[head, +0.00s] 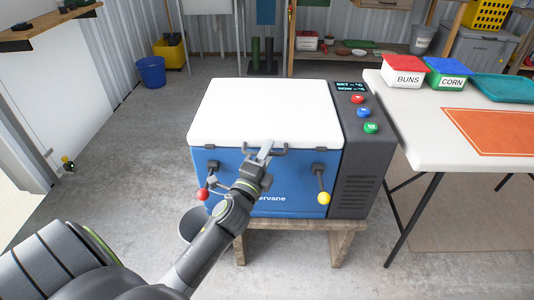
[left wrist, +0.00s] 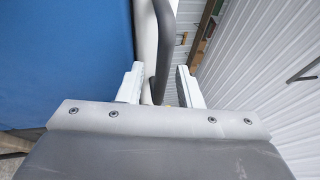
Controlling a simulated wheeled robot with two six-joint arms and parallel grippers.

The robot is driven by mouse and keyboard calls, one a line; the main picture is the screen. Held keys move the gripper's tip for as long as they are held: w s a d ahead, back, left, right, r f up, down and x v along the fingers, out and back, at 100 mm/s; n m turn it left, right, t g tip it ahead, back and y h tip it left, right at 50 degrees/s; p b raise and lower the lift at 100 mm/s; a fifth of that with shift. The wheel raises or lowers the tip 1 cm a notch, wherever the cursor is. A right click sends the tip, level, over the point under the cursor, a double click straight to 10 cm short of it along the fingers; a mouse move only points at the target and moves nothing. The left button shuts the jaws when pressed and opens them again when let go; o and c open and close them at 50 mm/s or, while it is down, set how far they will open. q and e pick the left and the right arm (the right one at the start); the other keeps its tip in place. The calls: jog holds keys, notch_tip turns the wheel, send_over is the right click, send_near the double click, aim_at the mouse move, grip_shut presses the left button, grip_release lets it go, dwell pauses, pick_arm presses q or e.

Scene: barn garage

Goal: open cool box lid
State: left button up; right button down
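The cool box (head: 265,208) is blue with a white lid (head: 265,105), which is down. A dark bar handle (head: 280,152) sits on the lid's front edge. A latch with a red knob (head: 203,194) is at the front left, and one with a yellow knob (head: 323,197) at the front right. My left gripper (head: 265,152) is at the handle. In the left wrist view, the open fingers of my left gripper (left wrist: 160,88) stand on either side of the dark handle bar (left wrist: 165,50), with gaps showing. My right gripper is not in view.
The box stands on a wooden stand (head: 338,240), with a dark control panel (head: 355,150) on its right. A white table (head: 412,135) holding a BUNS box (head: 404,75) and a CORN box (head: 447,76) is close to the right. Floor on the left is mostly clear, with a blue bucket (head: 151,72) farther back.

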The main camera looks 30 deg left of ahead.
pick_arm(q)
grip_shut()
dwell(0.3)
jog(key=shift+r, duration=0.15)
